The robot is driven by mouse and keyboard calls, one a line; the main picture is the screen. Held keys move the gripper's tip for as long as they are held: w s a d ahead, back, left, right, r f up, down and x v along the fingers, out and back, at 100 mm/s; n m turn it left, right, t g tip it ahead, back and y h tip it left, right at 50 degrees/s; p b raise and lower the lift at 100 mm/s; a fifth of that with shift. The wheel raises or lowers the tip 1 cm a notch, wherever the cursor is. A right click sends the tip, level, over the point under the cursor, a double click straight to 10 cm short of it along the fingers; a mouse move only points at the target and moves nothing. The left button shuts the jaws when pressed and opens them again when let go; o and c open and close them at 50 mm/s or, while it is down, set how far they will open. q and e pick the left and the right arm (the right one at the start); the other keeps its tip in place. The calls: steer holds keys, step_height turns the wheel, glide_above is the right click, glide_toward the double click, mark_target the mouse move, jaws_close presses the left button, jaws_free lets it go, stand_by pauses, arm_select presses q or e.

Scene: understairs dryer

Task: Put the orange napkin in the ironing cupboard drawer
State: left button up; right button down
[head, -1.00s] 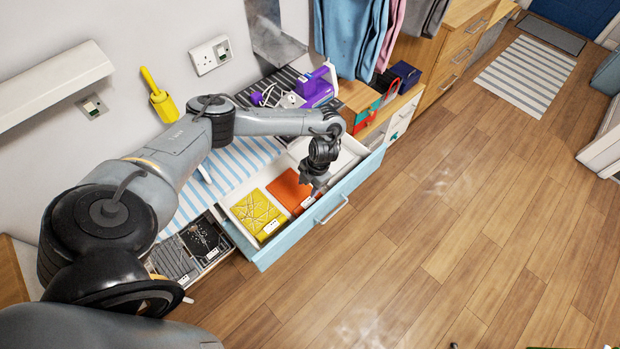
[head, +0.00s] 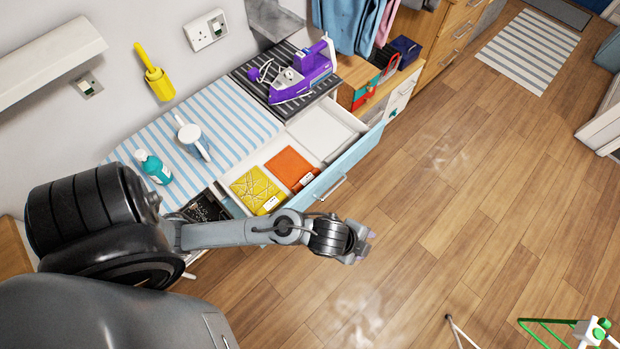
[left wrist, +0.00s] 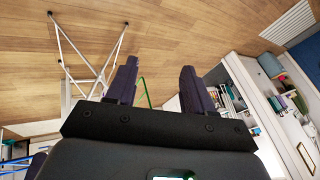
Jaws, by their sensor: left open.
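The orange napkin (head: 290,168) lies flat and folded in the open light-blue drawer (head: 343,168) of the ironing cupboard, in the head view. It sits beside a yellow patterned napkin (head: 258,190), on that one's right. My left gripper (head: 362,248) is out over the wooden floor, in front of the drawer and apart from it. In the left wrist view my left gripper (left wrist: 158,85) is open, with nothing between its two dark fingers. My right gripper does not show in either view.
A purple iron (head: 305,72) stands on a dark ribbed mat behind the drawer. A green-and-white frame (head: 590,331) is at lower right. The floor between is clear.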

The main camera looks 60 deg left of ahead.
arm_select(q)
steer(key=s+a+r+n+g+y, duration=0.1)
steer(key=s+a+r+n+g, duration=0.1)
steer(key=s+a+n, duration=0.8)
steer(key=shift+r+n+y, duration=0.2)
steer(key=shift+n+y, duration=0.2)
steer(key=shift+n, duration=0.1)
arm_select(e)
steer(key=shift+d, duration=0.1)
arm_select(q)
steer(key=shift+a+r, duration=0.1)
steer(key=shift+r, duration=0.05)
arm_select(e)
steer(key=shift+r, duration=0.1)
